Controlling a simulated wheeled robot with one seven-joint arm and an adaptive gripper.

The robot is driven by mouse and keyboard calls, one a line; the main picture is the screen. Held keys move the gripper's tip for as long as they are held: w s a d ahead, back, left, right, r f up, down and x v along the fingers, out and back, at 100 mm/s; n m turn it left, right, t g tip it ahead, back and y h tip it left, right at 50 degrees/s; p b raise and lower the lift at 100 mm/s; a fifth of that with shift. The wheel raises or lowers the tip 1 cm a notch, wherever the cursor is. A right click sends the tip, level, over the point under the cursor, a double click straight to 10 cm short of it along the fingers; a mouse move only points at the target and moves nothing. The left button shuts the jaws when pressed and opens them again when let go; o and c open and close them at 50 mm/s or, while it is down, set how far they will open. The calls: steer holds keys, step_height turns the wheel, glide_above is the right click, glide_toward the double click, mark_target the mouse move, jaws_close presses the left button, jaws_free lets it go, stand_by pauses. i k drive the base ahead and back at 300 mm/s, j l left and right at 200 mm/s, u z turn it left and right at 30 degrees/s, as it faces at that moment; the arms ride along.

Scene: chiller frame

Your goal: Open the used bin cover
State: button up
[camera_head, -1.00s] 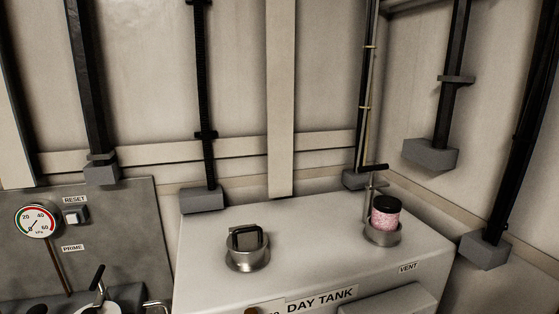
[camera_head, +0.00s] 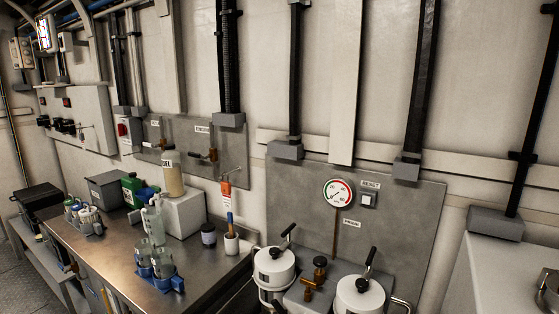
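No label reading "used" can be made out, so I cannot tell for sure which thing is the used bin. A black lidded box (camera_head: 38,198) stands at the far left, beyond the end of the steel bench, and its top looks closed. A grey box (camera_head: 107,190) stands at the back of the bench; its top also looks closed. My gripper and arm are not in view.
The steel bench (camera_head: 120,262) holds blue racks with bottles (camera_head: 165,285), a green container (camera_head: 131,187), a white block (camera_head: 183,212) and a white cup (camera_head: 231,243). Two white lidded canisters (camera_head: 275,268) stand right of it. Floor (camera_head: 22,262) shows at far left.

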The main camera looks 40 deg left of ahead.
mark_target(100, 180)
steer(key=j+u, duration=0.75)
steer(key=j, duration=0.15)
steer(key=i+j+u, duration=0.1)
steer(key=j+u, duration=0.3)
steer(key=i+j+u, duration=0.15)
steer(key=j+u, duration=0.25)
steer(key=i+j, duration=0.2)
steer(key=j, duration=0.2)
steer(key=i+j, duration=0.15)
steer(key=j, duration=0.3)
steer(key=i+j+u, duration=0.1)
steer(key=j, duration=0.3)
steer(key=i+j, duration=0.3)
steer(key=i+j+u, duration=0.3)
steer(key=i+j, duration=0.65)
